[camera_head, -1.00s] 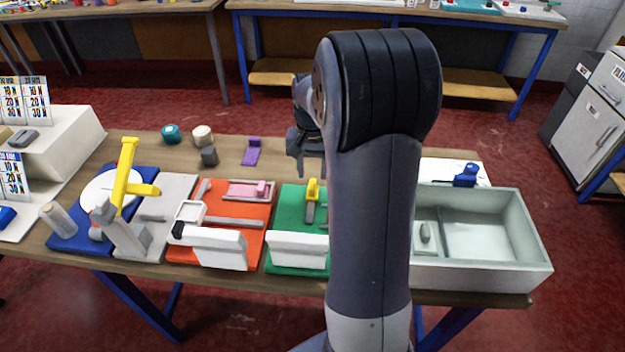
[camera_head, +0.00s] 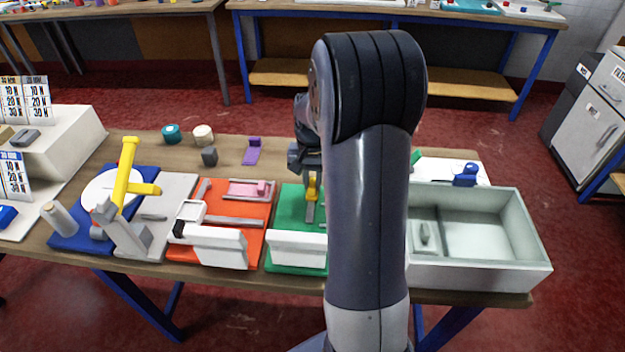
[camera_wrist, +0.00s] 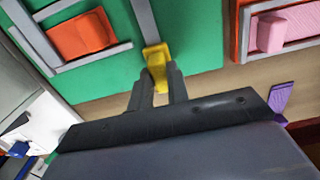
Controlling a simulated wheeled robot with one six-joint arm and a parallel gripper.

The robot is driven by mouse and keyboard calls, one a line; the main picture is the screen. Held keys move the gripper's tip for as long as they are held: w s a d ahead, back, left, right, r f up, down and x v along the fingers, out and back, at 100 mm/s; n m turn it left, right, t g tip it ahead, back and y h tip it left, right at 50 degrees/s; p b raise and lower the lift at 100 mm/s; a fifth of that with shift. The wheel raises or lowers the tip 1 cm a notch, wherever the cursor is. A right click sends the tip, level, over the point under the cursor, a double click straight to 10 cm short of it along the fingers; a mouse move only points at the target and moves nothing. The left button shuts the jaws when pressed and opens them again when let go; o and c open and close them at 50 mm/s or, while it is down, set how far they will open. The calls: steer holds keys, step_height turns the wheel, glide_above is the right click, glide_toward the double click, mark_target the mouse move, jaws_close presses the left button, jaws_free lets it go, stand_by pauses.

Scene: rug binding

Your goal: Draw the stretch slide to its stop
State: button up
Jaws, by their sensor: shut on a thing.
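A yellow slide handle (camera_head: 312,188) stands on a grey rail on the green board (camera_head: 287,210), partly behind my arm. In the wrist view the yellow handle (camera_wrist: 156,58) is at the end of its grey rail near the board's edge. My gripper (camera_wrist: 160,80) is shut on the yellow handle, with one finger on each side. In the head view my gripper (camera_head: 305,163) is at the back edge of the green board, mostly hidden by my arm.
The green board has a white block (camera_head: 297,248) at its front and an orange block (camera_wrist: 82,35) in a grey frame. The red-orange board (camera_head: 262,215) with a pink piece (camera_head: 262,188) is to the left. A pale sink-like tray (camera_head: 530,240) is to the right.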

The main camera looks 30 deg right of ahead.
jaws_close()
steer(key=shift+w+a+p, duration=0.1)
steer(key=shift+w+a, duration=0.5)
steer(key=shift+a, duration=0.3)
steer(key=shift+w+a+p, duration=0.15)
steer(key=shift+w+a, duration=0.4)
steer(key=shift+a, duration=0.3)
steer(key=shift+w+a+p, duration=0.1)
steer(key=shift+w+a, duration=0.5)
steer(key=shift+a, duration=0.3)
steer(key=o, duration=0.5)
jaws_free()
steer(key=shift+w+a, duration=0.1)
steer(key=shift+a, duration=0.05)
steer(key=shift+o, duration=0.8)
steer(key=shift+r, duration=0.15)
step_height(320, 180, up, 11)
steer(key=shift+f, duration=0.2)
